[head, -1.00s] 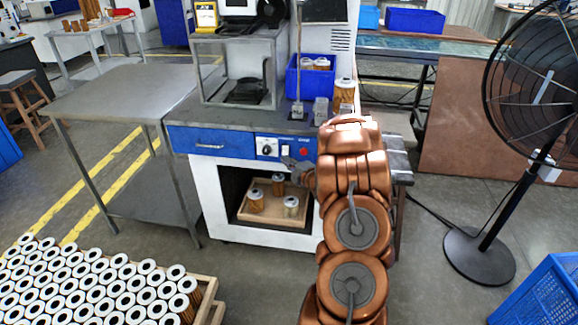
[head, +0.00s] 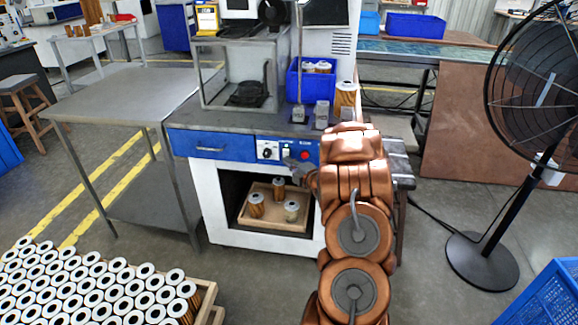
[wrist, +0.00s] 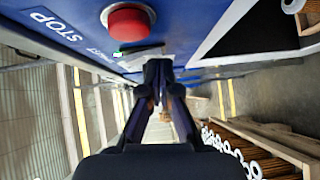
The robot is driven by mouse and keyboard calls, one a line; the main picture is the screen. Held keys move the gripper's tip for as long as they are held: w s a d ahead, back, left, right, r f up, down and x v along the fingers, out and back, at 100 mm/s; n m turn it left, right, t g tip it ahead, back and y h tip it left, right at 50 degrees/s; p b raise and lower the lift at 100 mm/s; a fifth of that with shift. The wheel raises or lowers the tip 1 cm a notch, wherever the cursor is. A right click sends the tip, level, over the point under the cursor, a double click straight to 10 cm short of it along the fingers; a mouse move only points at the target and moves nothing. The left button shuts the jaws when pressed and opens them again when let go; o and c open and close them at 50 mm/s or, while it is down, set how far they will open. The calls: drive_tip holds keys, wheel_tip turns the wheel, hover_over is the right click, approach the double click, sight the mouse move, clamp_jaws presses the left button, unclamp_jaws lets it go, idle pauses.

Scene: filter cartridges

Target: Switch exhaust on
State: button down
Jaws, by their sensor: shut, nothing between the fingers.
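The blue control panel (head: 276,146) on the bench front carries a dial (head: 267,150), a small pale switch plate (head: 286,153) and a red button (head: 305,155). In the wrist view, the red button (wrist: 128,21) sits beside the word STOP, and a small green spot (wrist: 117,54) shows at the edge of the pale plate (wrist: 143,50). My gripper (head: 290,162) is shut and empty, just below the plate in the head view. Its fingertips (wrist: 158,64) are at or very near the plate in the wrist view and hide part of it. I cannot tell whether they touch.
Below the panel, an open compartment holds a wooden tray (head: 270,222) with three cartridges. A steel table (head: 120,92) stands left and a black fan (head: 490,262) right. Many cartridges (head: 110,290) fill a crate at front left. A blue bin (head: 309,87) stands on the bench.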

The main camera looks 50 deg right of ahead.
drive_tip(key=s+a+f+b, duration=0.1)
drive_tip(key=s+a+b, duration=0.2)
drive_tip(key=s, duration=0.9)
drive_tip(key=shift+a+b, duration=0.4)
drive_tip(key=shift+a, duration=0.6)
drive_tip(key=shift+w+f, duration=0.1)
drive_tip(key=shift+f, duration=0.05)
